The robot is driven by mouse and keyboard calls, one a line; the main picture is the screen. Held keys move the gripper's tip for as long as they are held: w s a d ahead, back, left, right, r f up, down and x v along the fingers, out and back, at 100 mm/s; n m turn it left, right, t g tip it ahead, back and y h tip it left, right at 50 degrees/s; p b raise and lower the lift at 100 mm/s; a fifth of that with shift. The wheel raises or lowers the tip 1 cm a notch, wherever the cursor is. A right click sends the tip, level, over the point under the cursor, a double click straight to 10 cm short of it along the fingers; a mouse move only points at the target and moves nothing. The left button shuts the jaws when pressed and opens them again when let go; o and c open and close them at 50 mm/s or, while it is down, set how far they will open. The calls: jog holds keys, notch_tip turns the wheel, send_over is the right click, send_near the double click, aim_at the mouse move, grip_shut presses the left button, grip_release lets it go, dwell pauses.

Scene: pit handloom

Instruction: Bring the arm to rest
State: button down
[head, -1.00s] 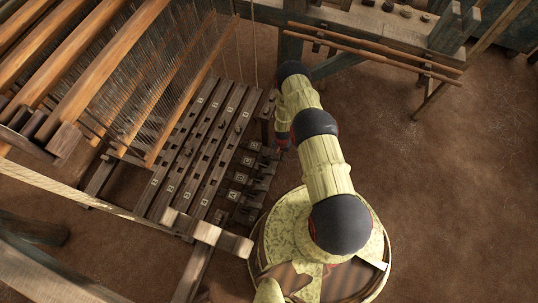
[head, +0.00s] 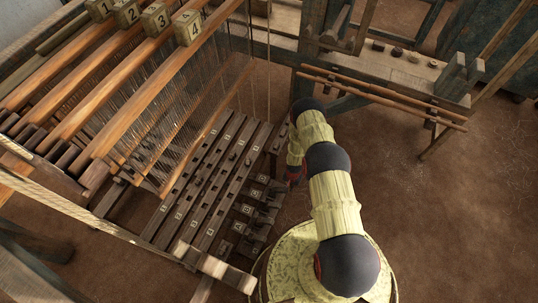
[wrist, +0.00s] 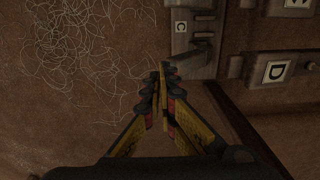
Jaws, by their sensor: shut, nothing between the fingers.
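My gripper (wrist: 163,95) shows in the wrist view with its yellow and black fingers together and nothing between them. It points over the brown floor beside a dark wooden block marked C (wrist: 181,27). A second block marked D (wrist: 277,71) lies to the right. In the head view my arm reaches up from the lower right and bends down near the row of lettered blocks (head: 243,208). The gripper's fingers are hidden behind the arm in that view.
The loom's dark slotted bars (head: 205,185) lie left of my arm. Wooden beams with numbered blocks 1 to 4 (head: 157,19) stand at upper left. Two thin rods (head: 385,95) and a bench (head: 410,70) are at the back right. The floor at right (head: 460,220) is clear.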

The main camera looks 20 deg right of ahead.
jog(key=s+a+r+n+g+y, duration=0.1)
jog(key=s+a+r+n+g, duration=0.15)
jog(key=s, duration=0.75)
jog(key=w+a+r+n+g, duration=0.1)
jog(key=w+a+r+n, duration=0.1)
jog(key=r, duration=2.1)
jog(key=w+a+r+n, duration=0.2)
jog(key=r, duration=2.1)
jog(key=s+a+r+t, duration=0.2)
jog(key=s+r+t, duration=0.1)
jog(key=r, duration=0.9)
jog(key=s+a+r+n+t+p, duration=0.1)
jog(key=s+r, duration=0.5)
jog(key=r, duration=0.6)
jog(key=s+a+r+n+t+h, duration=0.1)
jog(key=s+a+r+t, duration=0.3)
jog(key=r, duration=0.9)
jog(key=shift+s+t, duration=0.25)
jog(key=shift+t, duration=0.3)
